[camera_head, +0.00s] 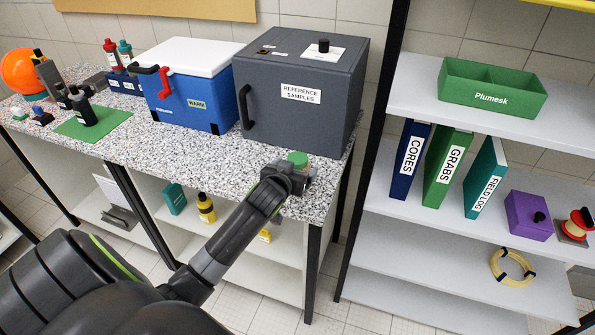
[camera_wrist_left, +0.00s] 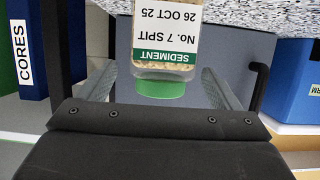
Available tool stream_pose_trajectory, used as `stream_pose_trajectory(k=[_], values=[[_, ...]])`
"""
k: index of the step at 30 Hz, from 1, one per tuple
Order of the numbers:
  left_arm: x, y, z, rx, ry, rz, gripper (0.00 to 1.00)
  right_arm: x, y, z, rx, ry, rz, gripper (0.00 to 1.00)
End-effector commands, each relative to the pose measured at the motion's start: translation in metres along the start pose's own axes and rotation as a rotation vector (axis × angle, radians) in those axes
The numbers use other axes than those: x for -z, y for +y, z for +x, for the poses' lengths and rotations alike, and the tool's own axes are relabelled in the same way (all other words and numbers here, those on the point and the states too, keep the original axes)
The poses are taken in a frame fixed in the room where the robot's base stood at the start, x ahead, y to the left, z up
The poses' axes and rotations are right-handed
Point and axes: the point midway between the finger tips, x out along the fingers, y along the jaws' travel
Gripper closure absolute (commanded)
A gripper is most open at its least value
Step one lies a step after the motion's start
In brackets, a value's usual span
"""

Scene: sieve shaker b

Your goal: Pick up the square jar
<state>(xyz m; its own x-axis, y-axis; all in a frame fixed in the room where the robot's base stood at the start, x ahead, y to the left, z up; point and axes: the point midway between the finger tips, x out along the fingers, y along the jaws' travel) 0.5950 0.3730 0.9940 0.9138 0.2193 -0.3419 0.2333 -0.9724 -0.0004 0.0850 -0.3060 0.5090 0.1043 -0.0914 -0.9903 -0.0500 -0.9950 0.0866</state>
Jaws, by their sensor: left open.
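The jar (camera_wrist_left: 165,40) has a green lid, a white and green label reading "SEDIMENT No. 7 SPIT 26 OCT 25", and a clear body with tan grains inside. It appears upside down in the left wrist view. In the head view its green lid (camera_head: 298,158) shows at the counter's right end, and the gripper hides most of its body. My left gripper (camera_head: 293,178) is open at the jar. In the left wrist view the fingers of the gripper (camera_wrist_left: 162,88) lie on either side of the jar, with gaps visible near the lid. My right gripper is out of view.
The dark grey "Reference Samples" box (camera_head: 299,90) stands on the speckled counter (camera_head: 180,146) just behind the jar. A blue cooler (camera_head: 190,98) is left of it.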

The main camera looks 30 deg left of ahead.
Motion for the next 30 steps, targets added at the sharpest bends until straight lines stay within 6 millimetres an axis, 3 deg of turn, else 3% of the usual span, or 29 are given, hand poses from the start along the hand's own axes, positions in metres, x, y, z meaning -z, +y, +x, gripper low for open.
stream_pose_trajectory(k=[9, 18, 30], values=[[0.000, -0.002, 0.029, -0.001, 0.000, 0.000, 0.15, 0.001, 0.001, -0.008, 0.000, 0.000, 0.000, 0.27], [-0.001, -0.002, 0.031, -0.001, 0.000, 0.000, 0.15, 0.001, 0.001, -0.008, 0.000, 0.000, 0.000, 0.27], [-0.001, -0.002, 0.030, -0.001, -0.001, 0.000, 0.67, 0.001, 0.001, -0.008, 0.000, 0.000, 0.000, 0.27]])
